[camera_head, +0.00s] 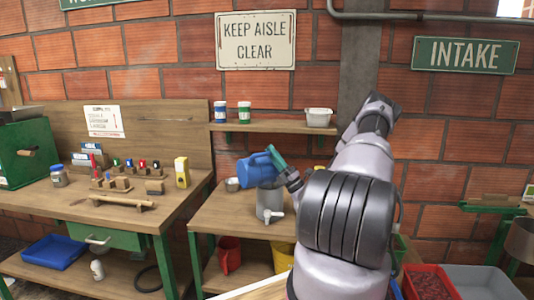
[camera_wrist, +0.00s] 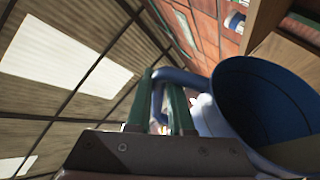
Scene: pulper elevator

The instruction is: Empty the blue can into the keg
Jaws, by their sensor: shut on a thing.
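The blue can (camera_head: 257,169) is tipped on its side above the grey keg (camera_head: 269,202), which stands on the middle bench and has a small tap low on its front. My gripper (camera_head: 276,158) has green fingers and is shut on the can's handle. In the wrist view the green fingers (camera_wrist: 165,100) close around the blue handle, and the can (camera_wrist: 265,100) shows its wide dark-blue mouth. I see no contents in the part of the can that shows. The keg's opening is hidden behind the can and my gripper.
A small metal cup (camera_head: 232,184) stands left of the keg. A shelf (camera_head: 270,127) above holds two small jars and a white tub (camera_head: 319,117). The left bench (camera_head: 130,213) carries tools and a yellow box (camera_head: 182,172). Red and grey bins stand low at right.

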